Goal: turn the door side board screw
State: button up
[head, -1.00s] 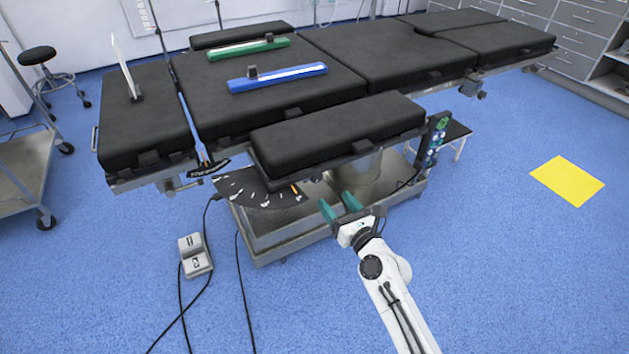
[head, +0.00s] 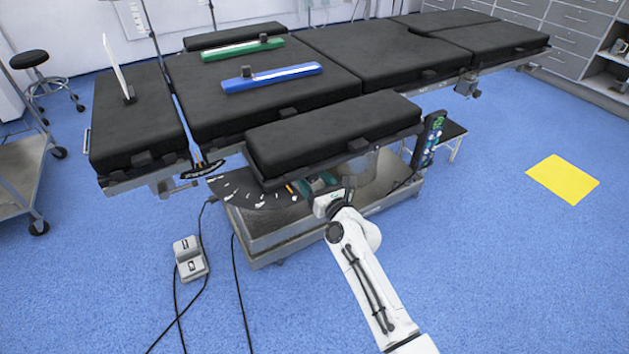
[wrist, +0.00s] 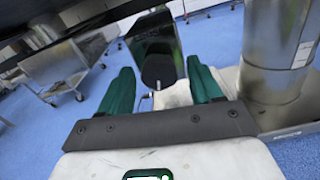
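The near side board (head: 335,128) is a black padded slab along the table's near edge. My gripper (head: 312,184) reaches under its lower edge, with the green fingers partly hidden there in the head view. In the wrist view my gripper (wrist: 160,80) is open, with its two green fingers apart and nothing held. Ahead between them hangs a dark block with a rounded black knob-like part (wrist: 158,70) at its lower end. A short metal pin shows just below it. I cannot tell whether this part is the screw. No screw is distinguishable in the head view.
A steel column (wrist: 277,55) stands close to the right finger in the wrist view. A dark fan-shaped plate (head: 250,190) with white marks lies left of my gripper. A pedal (head: 188,258) with cables is on the floor. Floor at the right is clear around the yellow sheet (head: 563,178).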

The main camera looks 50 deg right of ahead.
jog(key=c, duration=1)
